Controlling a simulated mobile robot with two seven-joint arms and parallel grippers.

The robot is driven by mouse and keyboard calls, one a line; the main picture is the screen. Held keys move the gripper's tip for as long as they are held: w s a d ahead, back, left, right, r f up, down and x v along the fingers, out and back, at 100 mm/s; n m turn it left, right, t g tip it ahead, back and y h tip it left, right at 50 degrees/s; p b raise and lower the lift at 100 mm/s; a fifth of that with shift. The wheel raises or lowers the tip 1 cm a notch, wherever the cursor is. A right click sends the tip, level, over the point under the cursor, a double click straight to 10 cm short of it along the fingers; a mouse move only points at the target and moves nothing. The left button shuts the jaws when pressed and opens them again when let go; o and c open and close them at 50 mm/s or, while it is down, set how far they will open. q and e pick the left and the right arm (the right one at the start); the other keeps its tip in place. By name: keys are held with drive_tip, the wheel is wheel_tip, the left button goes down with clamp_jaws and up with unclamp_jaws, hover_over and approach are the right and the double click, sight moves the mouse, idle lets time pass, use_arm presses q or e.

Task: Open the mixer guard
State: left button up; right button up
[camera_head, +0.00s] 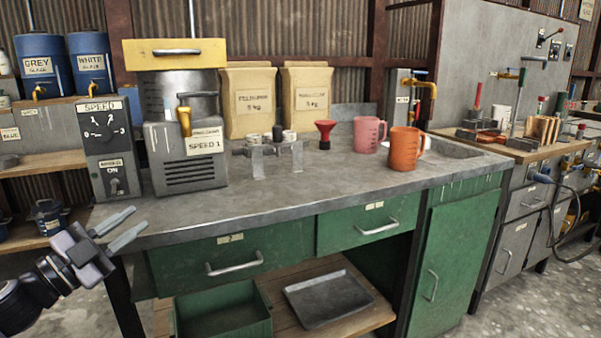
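The mixer (185,165) is a grey machine with side vents and a "SPEED 1" label, standing at the left end of the metal counter. A yellow guard (140,58) with a dark bar handle (177,51) sits across its top front. I cannot tell from this view whether the guard is down or raised. A yellow-handled lever (184,118) is on the mixer's front. My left gripper (138,219) is at the lower left, off the counter's front edge, below and left of the mixer. Its two fingers are apart and empty, pointing right. My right gripper is out of view.
A speed control box (105,148) stands close left of the mixer. Two paper bags (248,98), a red funnel (325,132), a pink jug (367,134) and an orange jug (404,149) stand to its right. The front of the counter (290,205) is clear.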

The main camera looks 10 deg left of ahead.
use_arm(q)
drive_tip(key=s+d+f+n+y, duration=0.1)
drive_tip(key=d+f+n+y, duration=0.15)
drive_tip(key=f, duration=0.35)
drive_tip(key=s+d+f+n+y, duration=0.1)
drive_tip(key=f+n, duration=0.2)
drive_tip(key=f, duration=0.3)
drive_tip(key=s+d+f+n+g+y, duration=0.2)
drive_tip(key=s+d+f+n+g, duration=0.2)
drive_tip(key=s+d+f, duration=0.5)
drive_tip(key=s+d+f+n+g+y, duration=0.1)
drive_tip(key=s+d+f+n+g, duration=0.4)
drive_tip(key=s+f, duration=0.85)
wheel_tip(320, 180, up, 15)
drive_tip(key=w+a+y+p, duration=0.1)
drive_tip(key=p, duration=1.8)
drive_tip(key=shift+w+a+f+m+t, duration=0.15)
drive_tip(key=shift+w+a+m+t, duration=0.1)
drive_tip(key=shift+a+m+t, duration=0.15)
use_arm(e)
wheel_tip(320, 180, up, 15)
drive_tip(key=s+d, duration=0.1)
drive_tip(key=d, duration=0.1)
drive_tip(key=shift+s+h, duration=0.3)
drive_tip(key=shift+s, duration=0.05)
